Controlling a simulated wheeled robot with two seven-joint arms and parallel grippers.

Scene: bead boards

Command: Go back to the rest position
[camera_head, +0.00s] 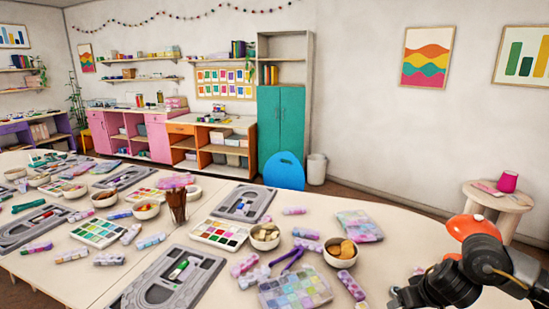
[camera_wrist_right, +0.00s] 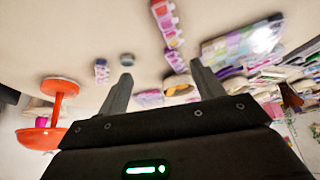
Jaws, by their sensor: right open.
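My right gripper (camera_head: 402,294) is at the lower right of the head view, over the near right part of the bead table (camera_head: 400,235). It also shows in the right wrist view (camera_wrist_right: 162,84), where its two fingers stand wide apart with nothing between them. Several bead boxes and strips lie beyond the fingers there, blurred. My right arm covers part of the table's right end. My left gripper is not in the head view.
Grey bead boards (camera_head: 244,203), a clear bead box (camera_head: 296,287), a bowl (camera_head: 340,251) and a brush cup (camera_head: 177,205) crowd the table. An orange stool (camera_head: 470,226) is behind my right arm. A wooden side table (camera_head: 498,199) stands farther right.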

